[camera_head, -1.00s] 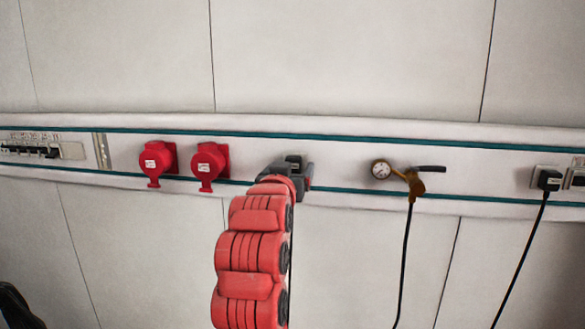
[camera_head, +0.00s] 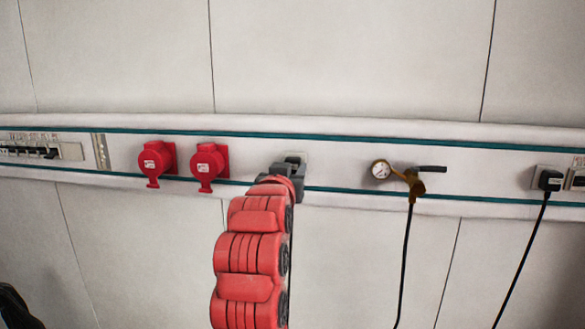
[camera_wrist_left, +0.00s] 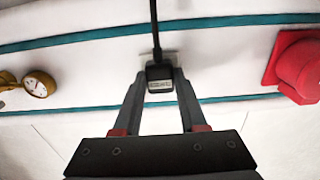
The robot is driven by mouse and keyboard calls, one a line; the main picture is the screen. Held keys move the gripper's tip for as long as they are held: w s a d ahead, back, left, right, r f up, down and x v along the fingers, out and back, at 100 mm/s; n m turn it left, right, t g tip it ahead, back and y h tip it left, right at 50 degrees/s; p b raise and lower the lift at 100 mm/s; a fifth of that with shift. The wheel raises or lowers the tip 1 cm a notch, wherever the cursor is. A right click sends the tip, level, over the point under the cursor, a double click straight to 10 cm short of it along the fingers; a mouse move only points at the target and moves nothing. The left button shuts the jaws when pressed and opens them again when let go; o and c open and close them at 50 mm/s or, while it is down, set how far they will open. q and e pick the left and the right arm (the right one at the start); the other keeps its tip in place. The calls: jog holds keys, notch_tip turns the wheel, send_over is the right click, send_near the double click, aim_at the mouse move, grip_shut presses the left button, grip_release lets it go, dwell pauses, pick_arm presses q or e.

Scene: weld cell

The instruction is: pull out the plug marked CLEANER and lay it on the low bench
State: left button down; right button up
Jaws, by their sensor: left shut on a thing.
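My left gripper (camera_head: 289,166) is at the wall rail, its red arm reaching up from below. In the left wrist view its two fingers (camera_wrist_left: 159,88) are shut on the sides of a black plug (camera_wrist_left: 159,72) with a pale label too small to read. A black cable (camera_wrist_left: 154,25) runs from the plug to the top of that view. A pale socket plate (camera_wrist_left: 174,57) shows just behind the plug; I cannot tell whether the plug is still fully seated. In the head view the fingers mostly hide the plug. The low bench and my right gripper are not in view.
Two red sockets (camera_head: 208,163) are left of my gripper. A gauge (camera_head: 381,170) with a brown fitting (camera_head: 415,186) and hanging hose is to its right. Farther right another black plug (camera_head: 549,180) sits in a wall socket, its cable hanging. A switch strip (camera_head: 35,150) is far left.

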pick_arm(q)
jog(key=s+a+b, duration=0.1)
jog(key=s+b, duration=0.3)
jog(key=s, duration=0.2)
dwell(0.9)
